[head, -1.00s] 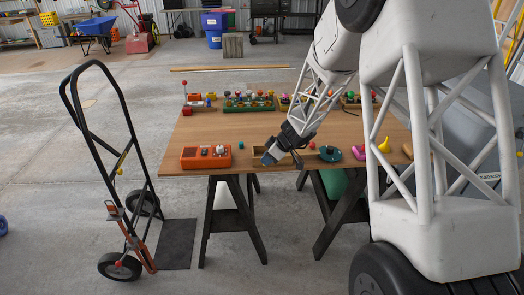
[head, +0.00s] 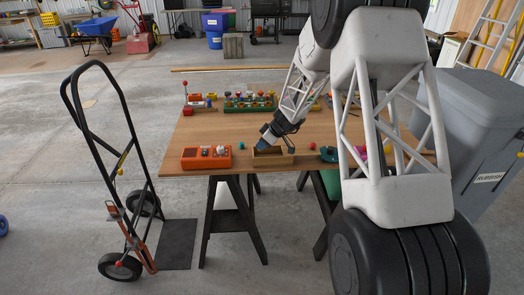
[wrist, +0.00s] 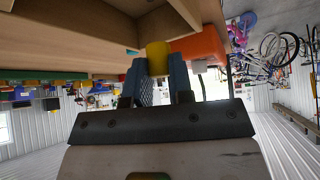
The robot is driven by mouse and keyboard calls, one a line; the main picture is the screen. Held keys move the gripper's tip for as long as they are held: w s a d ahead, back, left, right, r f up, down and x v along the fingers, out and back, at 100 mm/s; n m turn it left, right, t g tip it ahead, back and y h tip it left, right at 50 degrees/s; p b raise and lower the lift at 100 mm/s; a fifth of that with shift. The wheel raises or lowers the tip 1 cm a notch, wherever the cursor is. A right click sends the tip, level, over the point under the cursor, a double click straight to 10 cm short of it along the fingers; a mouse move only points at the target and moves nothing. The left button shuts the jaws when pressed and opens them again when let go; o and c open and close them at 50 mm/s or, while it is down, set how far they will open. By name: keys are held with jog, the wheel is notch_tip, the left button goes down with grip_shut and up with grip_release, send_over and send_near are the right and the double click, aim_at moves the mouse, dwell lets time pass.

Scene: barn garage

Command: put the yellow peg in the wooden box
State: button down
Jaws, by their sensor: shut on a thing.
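The yellow peg (wrist: 157,58) shows in the wrist view between the two blue fingers of my gripper (wrist: 158,75), which is shut on it. In the head view the peg cannot be made out. The wooden box (head: 285,160) is a small open tray near the front edge of the table. My gripper (head: 262,147) is at the left part of the box, with its fingers pointing down; I cannot tell whether the tip is above or inside it. Pale wood fills the upper left of the wrist view.
An orange panel (head: 206,157) with knobs stands on the wooden table (head: 240,128) left of the box. A red ball (head: 312,146) and a teal round thing (head: 329,154) lie to the right. Several coloured toys line the back. A hand truck (head: 127,175) stands left of the table.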

jog(key=shift+w+f, duration=0.1)
jog(key=shift+w, duration=0.3)
jog(key=shift+f, duration=0.1)
jog(key=shift+f, duration=1.65)
jog(key=shift+f, duration=0.45)
jog(key=shift+s+f, duration=0.1)
jog(key=shift+f, duration=0.25)
jog(key=c, duration=1.3)
grip_release()
jog(key=shift+f, duration=0.1)
jog(key=shift+c, duration=0.2)
jog(key=shift+o, duration=0.2)
jog(key=shift+a, duration=0.1)
jog(key=shift+r, duration=0.25)
